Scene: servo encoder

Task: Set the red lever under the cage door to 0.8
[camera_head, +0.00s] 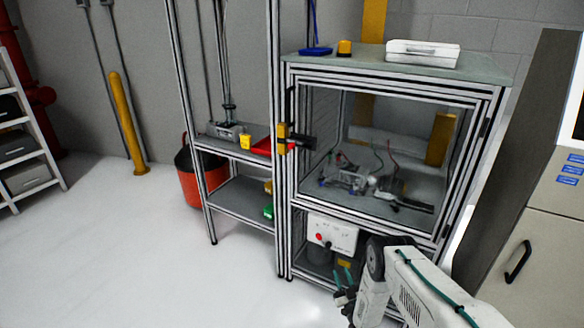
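The cage (290,190) is an aluminium-framed enclosure with a clear door (385,150), which looks closed. Below the door, in the lower bay, is a white control box (336,233). A small red part (319,237) shows on the left of its front face; it is too small to tell whether it is the lever or what its setting is. My gripper (342,287) is in front of the lower bay, below the white box and apart from it in the picture. It seems to hold nothing. Its fingers are small and dark, so their opening is unclear.
A narrow shelf rack (240,200) with a red tray (262,146) stands left of the cage. A red bucket (196,182) is behind it. A grey cabinet (535,210) stands at the right. The floor (110,250) at the left and front is clear.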

